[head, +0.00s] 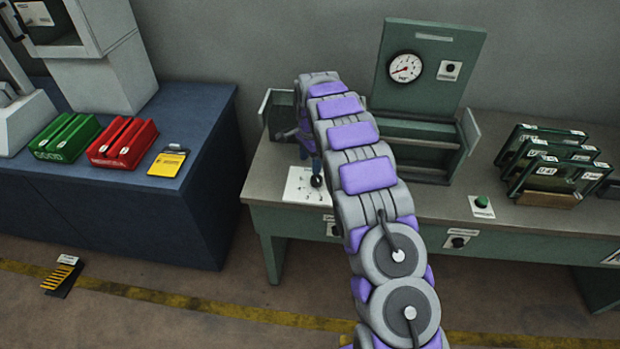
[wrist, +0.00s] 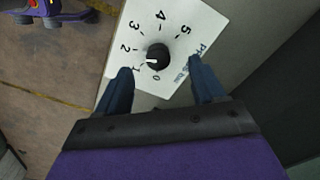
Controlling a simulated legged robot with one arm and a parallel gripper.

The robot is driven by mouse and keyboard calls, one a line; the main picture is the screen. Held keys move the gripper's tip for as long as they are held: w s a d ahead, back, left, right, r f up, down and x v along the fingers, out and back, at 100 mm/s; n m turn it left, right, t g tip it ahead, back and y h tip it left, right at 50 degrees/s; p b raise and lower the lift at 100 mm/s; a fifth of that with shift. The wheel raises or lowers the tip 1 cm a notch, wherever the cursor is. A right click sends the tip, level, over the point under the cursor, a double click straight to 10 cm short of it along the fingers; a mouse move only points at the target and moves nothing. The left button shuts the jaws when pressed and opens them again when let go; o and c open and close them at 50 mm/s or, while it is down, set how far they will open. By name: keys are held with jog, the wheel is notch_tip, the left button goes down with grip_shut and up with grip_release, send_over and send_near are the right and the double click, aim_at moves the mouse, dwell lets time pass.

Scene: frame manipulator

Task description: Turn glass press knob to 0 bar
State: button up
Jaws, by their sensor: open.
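The pressure knob is a small black dial (wrist: 158,56) with a white pointer mark, on a white plate (wrist: 198,22) numbered 0 to 5. Its mark points left in the wrist view, close to the 1. In the head view the knob (head: 316,181) and its plate (head: 297,186) lie at the bench front, left of my arm. My gripper (wrist: 160,67) is open, with one blue finger on each side of the knob and a gap to both. In the head view my gripper (head: 306,143) is partly hidden by my arm.
A round gauge (head: 404,67) is on the green press panel (head: 432,38) behind. Glass panes in green frames (head: 550,165) stand on the bench right. A blue table (head: 120,215) at left carries green (head: 65,138) and red (head: 121,143) bins.

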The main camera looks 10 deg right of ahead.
aim_at(315, 178)
jog(key=d+f, duration=0.1)
jog(key=f, duration=0.1)
jog(key=d+f, duration=0.1)
jog(key=f, duration=0.1)
jog(key=d+f+b, duration=0.1)
jog(key=f, duration=0.1)
jog(key=shift+d, duration=0.4)
jog(key=shift+a+f, duration=0.9)
jog(key=shift+a, duration=0.6)
jog(key=shift+d, duration=0.65)
jog(key=shift+c, duration=0.6)
jog(key=shift+d, duration=0.55)
jog(key=c, duration=0.3)
jog(key=shift+c, duration=0.7)
jog(key=shift+a, duration=0.7)
jog(key=c, duration=0.5)
